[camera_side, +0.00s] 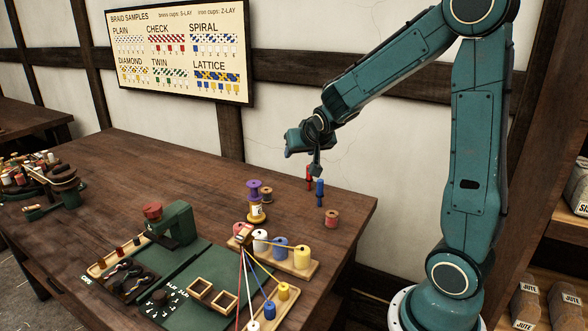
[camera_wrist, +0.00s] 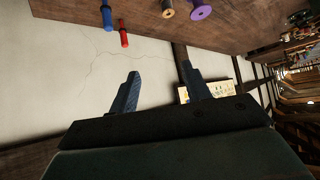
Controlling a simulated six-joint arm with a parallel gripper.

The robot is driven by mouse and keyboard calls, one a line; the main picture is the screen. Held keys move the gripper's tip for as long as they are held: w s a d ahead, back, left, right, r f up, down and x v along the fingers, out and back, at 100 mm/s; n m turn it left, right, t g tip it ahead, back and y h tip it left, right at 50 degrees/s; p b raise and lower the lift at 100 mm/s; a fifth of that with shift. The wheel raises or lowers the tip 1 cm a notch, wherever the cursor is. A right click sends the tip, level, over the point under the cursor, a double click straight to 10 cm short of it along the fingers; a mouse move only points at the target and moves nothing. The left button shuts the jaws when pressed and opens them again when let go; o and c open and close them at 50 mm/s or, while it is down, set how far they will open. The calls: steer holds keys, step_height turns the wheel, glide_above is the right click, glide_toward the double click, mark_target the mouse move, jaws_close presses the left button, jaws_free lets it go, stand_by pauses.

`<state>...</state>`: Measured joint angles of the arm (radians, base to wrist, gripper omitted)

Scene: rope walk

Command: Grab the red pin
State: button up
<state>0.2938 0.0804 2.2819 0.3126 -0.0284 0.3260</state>
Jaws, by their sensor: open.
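The red pin (camera_side: 309,184) stands upright near the back edge of the table, just left of a blue pin (camera_side: 319,187). In the wrist view, the red pin (camera_wrist: 123,33) shows at the upper left beside the blue pin (camera_wrist: 107,15). My gripper (camera_side: 316,170) is above and close to the pins in the side view, and it covers part of that spot. In the wrist view, the jaws of my gripper (camera_wrist: 160,72) are spread wide, with only wall between them. The red pin is outside the jaws.
A purple spool (camera_side: 254,187) and a wooden spool (camera_side: 267,193) stand left of the pins, and a pinkish spool (camera_side: 331,217) stands to the right. A rack (camera_side: 313,266) of thread cones is in front.

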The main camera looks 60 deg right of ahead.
steer(key=w+d+f+m+h, duration=0.2)
steer(key=w+d+f+h, duration=0.1)
steer(key=d+f, duration=1.1)
steer(key=d+h, duration=0.1)
steer(key=d, duration=0.2)
steer(key=shift+h, duration=0.4)
steer(key=shift+w+d+f, duration=0.1)
steer(key=shift+d, duration=0.05)
glide_above(309, 178)
steer(key=s+a, duration=0.3)
steer(key=shift+w+d+f, duration=0.1)
steer(key=shift+f, duration=0.7)
steer(key=shift+w+d+f, duration=0.1)
steer(key=shift+f, duration=0.7)
steer(key=shift+w+d, duration=0.1)
steer(key=shift+x, duration=2.45)
steer(key=shift+w, duration=0.15)
